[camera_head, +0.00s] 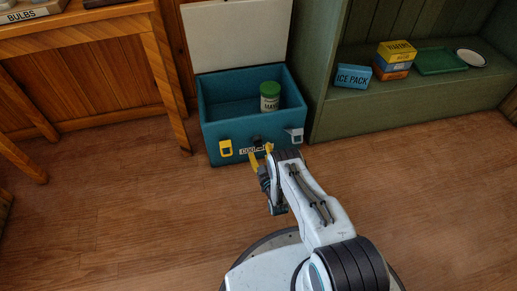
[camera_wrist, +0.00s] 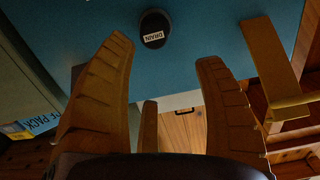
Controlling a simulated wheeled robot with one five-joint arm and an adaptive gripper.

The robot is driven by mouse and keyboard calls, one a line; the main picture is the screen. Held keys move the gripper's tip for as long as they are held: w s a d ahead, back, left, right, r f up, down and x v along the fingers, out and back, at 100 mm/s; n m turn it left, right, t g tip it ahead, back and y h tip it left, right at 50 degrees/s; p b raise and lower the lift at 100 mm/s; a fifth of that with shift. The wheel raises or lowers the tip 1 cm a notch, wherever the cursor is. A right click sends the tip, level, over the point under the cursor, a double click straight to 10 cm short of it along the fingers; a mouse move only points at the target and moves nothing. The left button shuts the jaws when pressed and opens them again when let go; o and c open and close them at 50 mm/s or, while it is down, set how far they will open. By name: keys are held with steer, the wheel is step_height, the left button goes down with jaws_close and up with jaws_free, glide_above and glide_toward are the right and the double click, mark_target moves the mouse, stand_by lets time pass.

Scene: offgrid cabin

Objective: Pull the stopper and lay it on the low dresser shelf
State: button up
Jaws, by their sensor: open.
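The stopper (camera_head: 256,140) is a dark round plug low on the front of a teal cooler (camera_head: 226,131). In the wrist view the stopper (camera_wrist: 154,28) carries a white label reading DRAIN, upside down. My gripper (camera_head: 261,154) is open in front of the cooler, its yellow fingers pointing at the front wall. In the wrist view my gripper (camera_wrist: 165,52) has its fingers spread wide, with the stopper just beyond the tips and nothing between them. The low dresser shelf (camera_head: 415,84) is a green board at the right.
The cooler's pale lid (camera_head: 237,35) stands open, and a green-capped jar (camera_head: 270,97) is inside. The shelf holds an ice pack box (camera_head: 353,77), stacked yellow and orange boxes (camera_head: 395,56), a green tray (camera_head: 440,61) and a plate (camera_head: 470,58). Wooden table (camera_head: 80,35) at left; floor clear at right.

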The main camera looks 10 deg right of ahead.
steer(key=s+f, duration=0.2)
steer(key=shift+s+f+b, duration=0.2)
steer(key=shift+f+b, duration=0.2)
steer(key=shift+w, duration=0.15)
